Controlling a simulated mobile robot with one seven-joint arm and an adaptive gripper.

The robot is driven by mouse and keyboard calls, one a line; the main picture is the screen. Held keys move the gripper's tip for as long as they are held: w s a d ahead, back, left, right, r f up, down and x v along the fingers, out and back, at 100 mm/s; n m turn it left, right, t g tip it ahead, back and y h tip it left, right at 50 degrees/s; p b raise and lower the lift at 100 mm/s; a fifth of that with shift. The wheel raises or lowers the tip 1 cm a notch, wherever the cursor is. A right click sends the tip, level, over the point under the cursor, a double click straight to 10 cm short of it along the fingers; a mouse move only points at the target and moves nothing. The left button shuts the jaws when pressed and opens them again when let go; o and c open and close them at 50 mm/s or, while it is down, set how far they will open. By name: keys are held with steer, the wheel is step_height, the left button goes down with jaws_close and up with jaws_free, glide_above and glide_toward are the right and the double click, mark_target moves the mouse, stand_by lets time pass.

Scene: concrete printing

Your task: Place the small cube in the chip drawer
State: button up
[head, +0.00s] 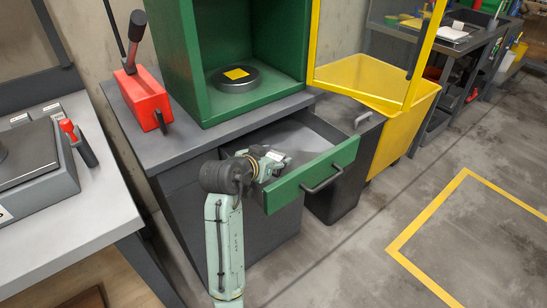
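The drawer (340,158) under the green machine is pulled open. It has a green front with a dark handle, and its grey inside shows bare toward the back. My gripper (275,160) is at the left part of the drawer, over or inside its opening; its exact height is unclear. The fingers are small and partly hidden by my wrist, so I cannot tell whether they are open or shut. I cannot make out a small cube; the gripper and my arm hide part of the drawer.
A green open-fronted cabinet (195,60) stands above the drawer, with a round grey plate (236,80) inside. A red lever device (143,95) is on the grey bench. A yellow bin (365,75) and a dark bin (345,120) stand to the right. The right floor is clear.

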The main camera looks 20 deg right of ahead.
steer(key=shift+o, duration=0.7)
steer(key=shift+r, duration=0.1)
